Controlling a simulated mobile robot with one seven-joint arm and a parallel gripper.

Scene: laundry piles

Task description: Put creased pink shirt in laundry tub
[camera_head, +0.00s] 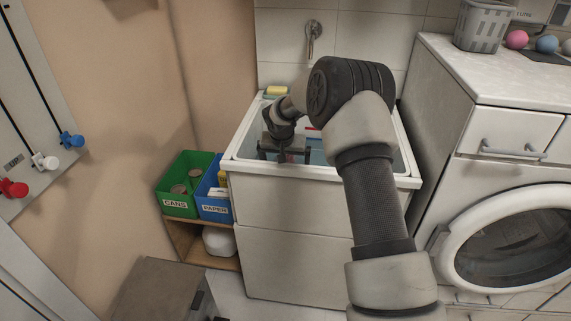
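The laundry tub (330,174) is the white basin set in a white cabinet in the middle of the view. My gripper (284,158) points down over the left front part of the basin, close to its front rim. Its two dark fingers look spread apart, with no cloth visible between them. My arm hides much of the basin's right side. Light blue and a small red patch show inside the basin, too little to tell what they are. I cannot make out a creased pink shirt anywhere in view.
A green CANS bin (180,190) and a blue PAPER bin (214,206) stand on a low shelf left of the tub. A washing machine (520,240) is at the right under a counter with a grey basket (483,27). A yellow sponge (277,90) lies behind the basin.

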